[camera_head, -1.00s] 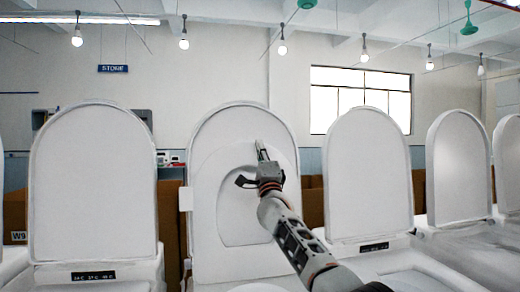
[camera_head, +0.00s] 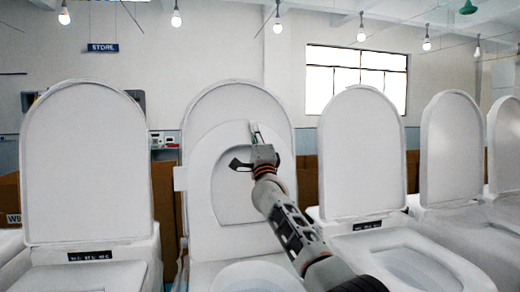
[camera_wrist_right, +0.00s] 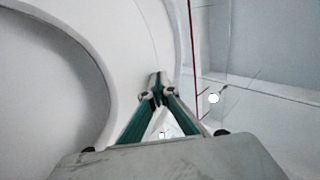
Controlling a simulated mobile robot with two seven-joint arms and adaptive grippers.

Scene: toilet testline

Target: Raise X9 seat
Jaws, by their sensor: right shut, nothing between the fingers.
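The middle toilet has its lid (camera_head: 205,115) up, and its seat ring (camera_head: 203,160) stands upright in front of the lid, leaning close to it. No X9 label shows on it. My right gripper (camera_head: 253,130) is at the upper right part of the ring, with fingertips pointing up. In the right wrist view the gripper (camera_wrist_right: 158,85) is shut with nothing between its tips, and the ring (camera_wrist_right: 130,60) fills the left side. Whether the fingers touch the ring is unclear. My right arm hides the ring's lower right part. My left gripper is out of view.
Neighbouring toilets with raised lids stand close at the left (camera_head: 85,165) and right (camera_head: 360,150), with more beyond to the right. Brown boxes (camera_head: 306,175) are behind. The middle toilet's bowl (camera_head: 250,276) shows below my arm.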

